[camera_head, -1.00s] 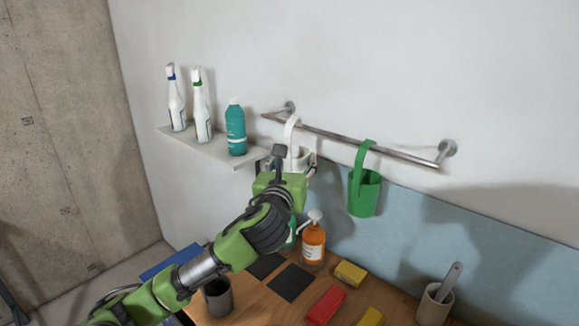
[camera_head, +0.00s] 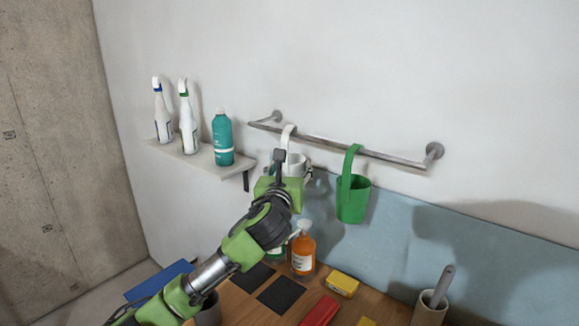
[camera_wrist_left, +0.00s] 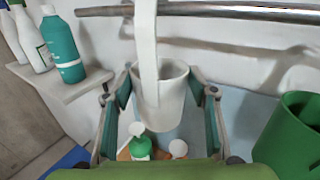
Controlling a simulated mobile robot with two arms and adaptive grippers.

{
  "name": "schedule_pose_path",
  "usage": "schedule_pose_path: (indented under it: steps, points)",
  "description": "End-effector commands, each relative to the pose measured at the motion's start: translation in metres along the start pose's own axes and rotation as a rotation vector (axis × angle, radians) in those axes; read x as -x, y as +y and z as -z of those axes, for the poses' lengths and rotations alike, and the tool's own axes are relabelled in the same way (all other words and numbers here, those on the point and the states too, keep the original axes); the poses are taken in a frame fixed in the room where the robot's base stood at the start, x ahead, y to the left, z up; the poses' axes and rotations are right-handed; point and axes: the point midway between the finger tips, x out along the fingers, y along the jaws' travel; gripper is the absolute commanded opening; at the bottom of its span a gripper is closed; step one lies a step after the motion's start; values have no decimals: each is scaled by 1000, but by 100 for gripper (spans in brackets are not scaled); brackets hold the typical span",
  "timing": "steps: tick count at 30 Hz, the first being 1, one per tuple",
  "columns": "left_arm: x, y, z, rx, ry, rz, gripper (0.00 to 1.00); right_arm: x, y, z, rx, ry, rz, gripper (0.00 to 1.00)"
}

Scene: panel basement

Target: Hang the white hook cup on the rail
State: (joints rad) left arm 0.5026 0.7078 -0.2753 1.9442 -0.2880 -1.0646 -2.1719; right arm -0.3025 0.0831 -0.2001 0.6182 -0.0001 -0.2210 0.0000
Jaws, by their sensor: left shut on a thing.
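The white hook cup (camera_head: 296,165) has a tall strap-like hook. My left gripper (camera_wrist_left: 160,97) is shut on the cup, with one finger on each side of its body in the left wrist view. The cup (camera_wrist_left: 160,88) is upright. The metal rail (camera_head: 330,146) is fixed to the wall. The hook's strap crosses in front of the rail (camera_wrist_left: 225,12) in the left wrist view, and its top is cut off there. In the head view the hook's top is at about rail height; I cannot tell whether it is over the bar. My right gripper is not in view.
A green hook cup (camera_head: 353,200) hangs on the rail to the right. A shelf (camera_head: 208,161) with a teal bottle (camera_head: 222,140) and two white bottles is at the left. Below, the table holds an orange pump bottle (camera_head: 303,254), a green bottle and a yellow block (camera_head: 343,285).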

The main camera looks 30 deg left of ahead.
Motion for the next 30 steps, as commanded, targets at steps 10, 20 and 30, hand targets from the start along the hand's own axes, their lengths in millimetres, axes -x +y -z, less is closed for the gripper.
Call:
schedule_pose_path:
  steps: [10, 20, 30]
  points:
    - [0, 0, 5, 0, -1, 0, 31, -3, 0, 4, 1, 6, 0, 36]
    - [0, 0, 5, 0, -1, 0, 72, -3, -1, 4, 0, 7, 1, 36]
    - [8, 0, 6, -1, 0, 0, 72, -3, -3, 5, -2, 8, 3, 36]
